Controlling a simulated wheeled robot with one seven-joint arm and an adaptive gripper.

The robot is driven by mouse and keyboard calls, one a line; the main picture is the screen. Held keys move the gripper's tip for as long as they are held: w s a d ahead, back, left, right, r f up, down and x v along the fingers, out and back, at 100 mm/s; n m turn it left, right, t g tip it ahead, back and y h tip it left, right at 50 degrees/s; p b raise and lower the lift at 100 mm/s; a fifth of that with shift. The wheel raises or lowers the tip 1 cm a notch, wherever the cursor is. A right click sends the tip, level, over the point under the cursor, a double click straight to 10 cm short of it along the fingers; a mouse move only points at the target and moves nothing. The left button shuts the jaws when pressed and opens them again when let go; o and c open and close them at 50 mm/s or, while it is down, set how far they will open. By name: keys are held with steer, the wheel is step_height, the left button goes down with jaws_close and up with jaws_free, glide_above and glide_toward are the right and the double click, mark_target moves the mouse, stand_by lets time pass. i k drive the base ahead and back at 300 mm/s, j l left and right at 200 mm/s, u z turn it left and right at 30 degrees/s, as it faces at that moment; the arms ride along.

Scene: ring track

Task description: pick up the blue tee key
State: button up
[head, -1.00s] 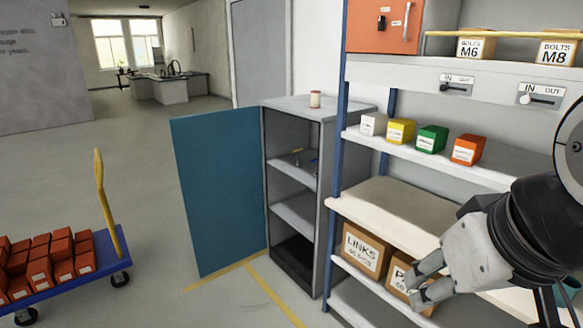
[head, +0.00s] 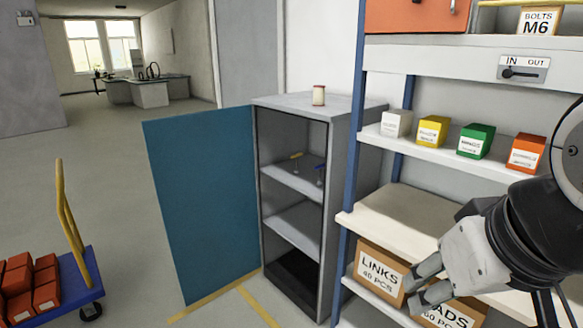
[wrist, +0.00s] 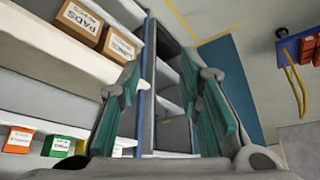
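The small blue tee key (head: 319,170) is on the upper inside shelf of the grey cabinet (head: 342,155), near the right side of the opening. A yellow-handled key (head: 296,157) is to its left on the same shelf. The cabinet's blue door (head: 200,205) stands wide open to the left. My gripper (head: 418,287) is at the lower right of the head view, in front of the storage rack and well apart from the key. In the wrist view my gripper (wrist: 170,85) has its two fingers spread with nothing between them. I cannot make out the key there.
The storage rack (head: 348,220) stands right of the cabinet, holding small coloured boxes (head: 475,141) and cardboard cartons (head: 380,275). A blue cart (head: 75,280) with a yellow handle and red boxes is at the left. A small jar (head: 319,95) stands on the cabinet. Floor before the cabinet is clear.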

mark_target(319, 184)
steer(key=i+j+z, duration=0.1)
steer(key=i+j, duration=0.55)
steer(key=i+j+z, duration=0.15)
steer(key=i+j, duration=0.15)
steer(key=i+j+z, duration=0.1)
steer(key=i+j, duration=0.2)
steer(key=j, duration=0.2)
steer(key=i+j, duration=0.3)
steer(key=j, duration=0.15)
steer(key=i+j+z, duration=0.15)
steer(key=j, duration=0.25)
steer(key=i+j+z, duration=0.1)
steer(key=i+j, duration=0.3)
